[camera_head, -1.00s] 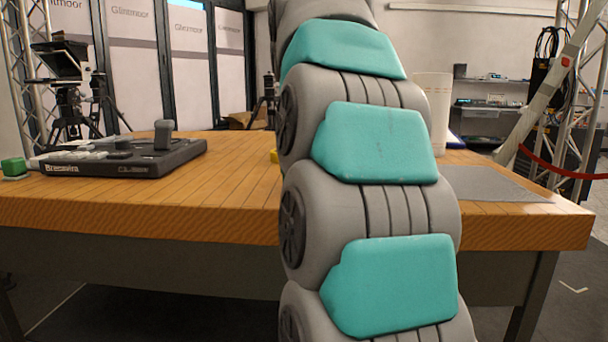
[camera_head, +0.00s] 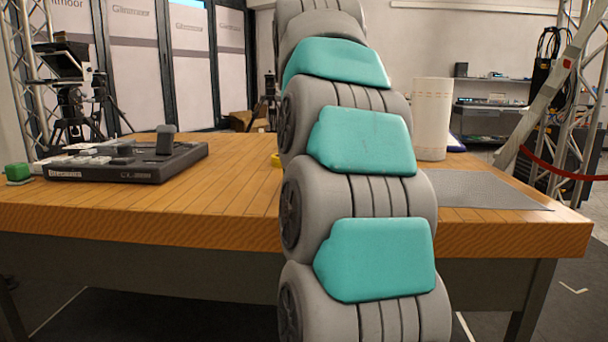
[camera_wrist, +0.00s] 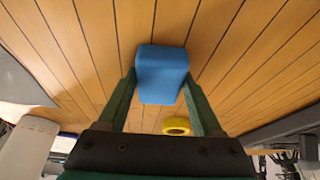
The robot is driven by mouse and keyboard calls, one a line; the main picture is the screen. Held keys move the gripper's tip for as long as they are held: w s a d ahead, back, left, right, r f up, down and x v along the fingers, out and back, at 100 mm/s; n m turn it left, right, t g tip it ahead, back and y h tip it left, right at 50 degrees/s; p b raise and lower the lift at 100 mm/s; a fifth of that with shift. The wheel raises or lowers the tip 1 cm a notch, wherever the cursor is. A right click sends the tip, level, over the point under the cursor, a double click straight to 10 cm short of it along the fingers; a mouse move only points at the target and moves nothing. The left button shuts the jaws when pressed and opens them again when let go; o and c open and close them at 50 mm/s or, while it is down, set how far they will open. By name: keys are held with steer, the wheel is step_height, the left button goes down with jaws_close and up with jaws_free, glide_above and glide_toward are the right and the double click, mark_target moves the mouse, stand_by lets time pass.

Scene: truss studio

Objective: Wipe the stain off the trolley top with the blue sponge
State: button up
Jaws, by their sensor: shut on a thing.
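The blue sponge (camera_wrist: 162,74) shows in the wrist view, held between the two green fingers of my gripper (camera_wrist: 160,84). The gripper is shut on it, over the wooden trolley top (camera_wrist: 215,35). I cannot tell whether the sponge touches the wood. In the head view the trolley top (camera_head: 235,190) spans the middle, and my arm hides part of it, the sponge and the gripper. No stain can be made out in either view.
A black control panel (camera_head: 130,160) and a green block (camera_head: 18,172) are at the left. A white paper roll (camera_head: 432,118) stands at the back right, behind a grey mat (camera_head: 485,190). A yellow ring (camera_wrist: 176,126) lies near the sponge in the wrist view.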

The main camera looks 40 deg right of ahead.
steer(key=shift+w+d+p, duration=1)
steer(key=shift+w+d, duration=0.7)
steer(key=shift+d, duration=0.2)
steer(key=shift+w+d, duration=0.75)
steer(key=shift+d, duration=0.05)
steer(key=shift+f, duration=0.15)
steer(key=shift+s+a+f+b, duration=0.15)
steer(key=shift+s+a+b, duration=0.3)
steer(key=shift+s+a, duration=0.15)
steer(key=shift+s+a+r+b, duration=0.15)
steer(key=shift+s+a+b, duration=0.4)
steer(key=shift+s+a, duration=0.55)
steer(key=shift+s+a+r+b, duration=0.15)
steer(key=shift+s+a+b, duration=0.35)
steer(key=shift+s+a, duration=0.5)
steer(key=shift+s+a+f+b, duration=0.1)
steer(key=shift+s+a+b, duration=0.25)
steer(key=shift+s+a, duration=0.35)
steer(key=shift+s+a+b, duration=0.3)
steer(key=shift+s+a, duration=0.15)
steer(key=shift+a, duration=0.4)
